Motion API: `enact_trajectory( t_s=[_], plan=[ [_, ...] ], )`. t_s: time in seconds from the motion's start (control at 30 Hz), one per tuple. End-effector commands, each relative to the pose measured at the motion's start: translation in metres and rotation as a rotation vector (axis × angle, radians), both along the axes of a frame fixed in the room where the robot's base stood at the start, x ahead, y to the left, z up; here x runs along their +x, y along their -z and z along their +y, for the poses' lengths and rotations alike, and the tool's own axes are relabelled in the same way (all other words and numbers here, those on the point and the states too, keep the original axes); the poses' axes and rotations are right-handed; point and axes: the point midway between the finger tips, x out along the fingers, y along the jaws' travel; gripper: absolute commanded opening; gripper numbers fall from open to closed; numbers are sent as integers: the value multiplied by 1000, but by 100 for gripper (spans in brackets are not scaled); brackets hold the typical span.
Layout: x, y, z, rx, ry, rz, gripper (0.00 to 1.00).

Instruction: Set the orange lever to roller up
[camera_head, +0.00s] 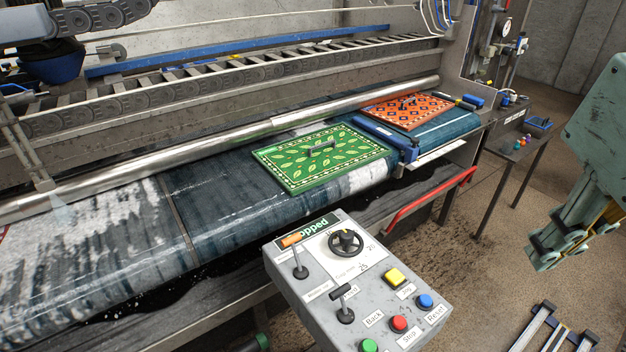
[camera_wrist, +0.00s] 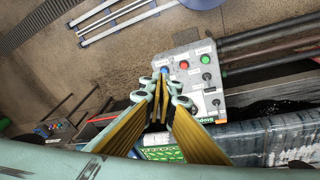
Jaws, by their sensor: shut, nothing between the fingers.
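The orange lever (camera_head: 291,240) stands on the upper left corner of the grey control box. Its orange grip tops a thin stem rising from a round black base, and the label beside the base is too small to read surely. The control box (camera_head: 290,285) also shows in the wrist view (camera_wrist: 193,82), beyond and right of the fingertips. My gripper (camera_head: 548,262) hangs at the right, well apart from the box and lever. It is shut and empty, its yellow-padded fingers (camera_wrist: 161,88) together.
The box also carries a black handwheel (camera_head: 346,242), a black lever (camera_head: 345,304), and yellow (camera_head: 394,277), blue (camera_head: 425,300), red (camera_head: 398,323) and green (camera_head: 369,346) buttons. Its display reads "Stopped". Green (camera_head: 310,178) and orange (camera_head: 377,106) rugs lie on the belt behind. Open space separates gripper and box.

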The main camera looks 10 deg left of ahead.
Motion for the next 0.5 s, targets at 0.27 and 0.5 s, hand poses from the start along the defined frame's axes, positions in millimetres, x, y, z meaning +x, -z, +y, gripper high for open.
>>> enact_trajectory(
  t_s=[0.27, 0.5],
  plan=[
    [32, -4, 5, -61, -155, 40, 0],
    [60, -7, 10, -112, -291, 73, 0]
  ],
)
